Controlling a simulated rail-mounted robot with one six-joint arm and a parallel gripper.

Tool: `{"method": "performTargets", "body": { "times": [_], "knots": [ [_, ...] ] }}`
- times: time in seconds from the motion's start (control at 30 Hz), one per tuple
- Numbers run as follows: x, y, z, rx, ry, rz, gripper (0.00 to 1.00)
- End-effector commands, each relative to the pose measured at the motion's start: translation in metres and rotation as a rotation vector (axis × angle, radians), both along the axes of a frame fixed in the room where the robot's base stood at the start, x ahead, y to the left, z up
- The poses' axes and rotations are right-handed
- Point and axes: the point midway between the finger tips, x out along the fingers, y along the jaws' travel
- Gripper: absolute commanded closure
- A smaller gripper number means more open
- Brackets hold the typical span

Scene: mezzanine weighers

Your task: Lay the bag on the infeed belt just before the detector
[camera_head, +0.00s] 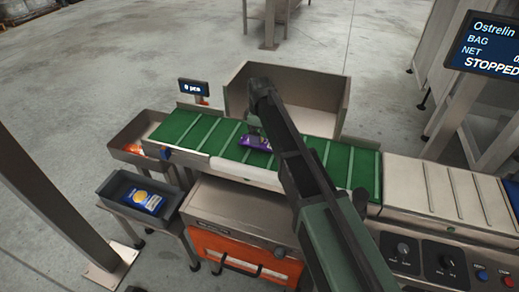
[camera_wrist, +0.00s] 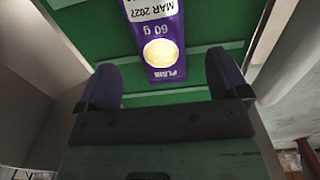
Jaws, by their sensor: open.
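The purple bag (camera_head: 256,143) lies on the green cleated belt (camera_head: 341,166), partly hidden by my arm in the head view. In the wrist view the bag (camera_wrist: 158,40) shows its print and a round yellowish picture, flat against the green belt (camera_wrist: 205,22). My gripper (camera_wrist: 164,82) is open, its two dark fingers apart, with the bag's near end just beyond the gap between them. In the head view my gripper (camera_head: 253,124) is over the belt at the bag, mostly hidden by the arm. I cannot make out a detector for certain.
An open steel bin (camera_head: 325,95) stands behind the belt. A small display (camera_head: 193,88) reads "0 pcs". A grey tray (camera_head: 120,186) with a blue bag (camera_head: 143,201) and another tray (camera_head: 132,134) stand left. A steel conveyor section (camera_head: 450,190) adjoins right; a screen (camera_head: 487,45) reads "STOPPED".

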Motion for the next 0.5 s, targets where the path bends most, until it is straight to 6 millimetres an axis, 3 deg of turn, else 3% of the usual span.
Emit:
{"method": "performTargets", "body": {
  "times": [0.3,0.5],
  "knots": [
    [0.001,0.004,-0.052,0.0,0.0,0.0,0.07],
    [0.001,0.004,-0.05,0.0,0.0,-0.001,0.07]
  ]
}}
